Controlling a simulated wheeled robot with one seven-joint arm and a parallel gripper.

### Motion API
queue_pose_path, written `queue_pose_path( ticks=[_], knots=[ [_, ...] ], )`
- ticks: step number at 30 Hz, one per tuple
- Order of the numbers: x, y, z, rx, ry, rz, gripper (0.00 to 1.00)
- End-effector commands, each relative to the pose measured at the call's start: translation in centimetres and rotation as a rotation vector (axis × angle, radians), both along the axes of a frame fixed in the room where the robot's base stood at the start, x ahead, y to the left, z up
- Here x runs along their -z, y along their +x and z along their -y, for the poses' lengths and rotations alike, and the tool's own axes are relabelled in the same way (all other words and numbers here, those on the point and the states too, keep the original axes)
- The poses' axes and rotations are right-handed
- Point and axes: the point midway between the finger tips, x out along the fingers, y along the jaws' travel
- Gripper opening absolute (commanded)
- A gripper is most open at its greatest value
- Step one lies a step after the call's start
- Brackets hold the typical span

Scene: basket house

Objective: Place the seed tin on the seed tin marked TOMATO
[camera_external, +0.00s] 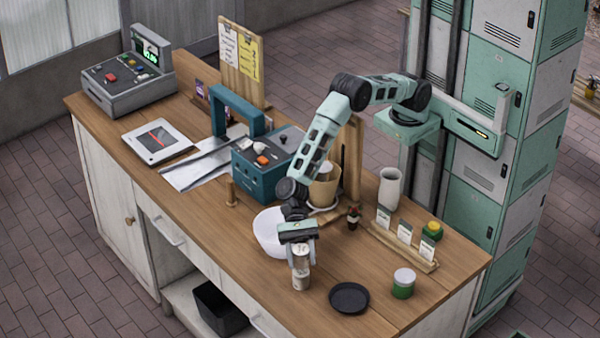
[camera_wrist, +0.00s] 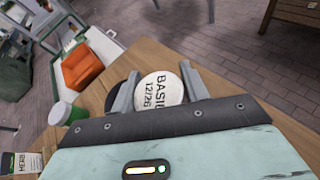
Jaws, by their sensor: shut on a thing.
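My gripper (camera_external: 301,258) points down over the front part of the counter. It is shut on a pale seed tin (camera_external: 301,254), whose white lid reads "BASIL 12/26" between the fingers in the wrist view (camera_wrist: 160,90). Directly below it in the external view is another pale cylindrical body (camera_external: 300,281), which looks like a second tin standing on the counter. The two look in line, but I cannot tell whether they touch. No TOMATO marking is readable; the lower tin is hidden in the wrist view.
A round black dish (camera_external: 349,298) and a green tin with a white lid (camera_external: 403,284) stand to the right. A white bowl (camera_external: 270,235) is close behind left. A wooden rack with cards (camera_external: 404,248) and a white vase (camera_external: 390,187) stand farther back.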

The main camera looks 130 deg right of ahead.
Motion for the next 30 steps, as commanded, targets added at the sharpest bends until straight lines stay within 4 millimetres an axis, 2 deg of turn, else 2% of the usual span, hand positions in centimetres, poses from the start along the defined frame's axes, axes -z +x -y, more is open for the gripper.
queue_pose_path(
  ticks=[6,17,18,20,30],
  knots=[
    [2.7,0.0,-0.1,-0.001,-0.001,-0.002,0.22],
    [3.3,0.0,0.0,-0.001,0.000,0.000,0.22],
    [3.2,0.0,0.0,-0.001,0.000,0.000,0.50],
    [3.2,0.0,0.0,-0.001,0.000,0.000,0.67],
    [2.9,0.0,0.0,-0.001,0.000,0.000,0.67]
  ],
)
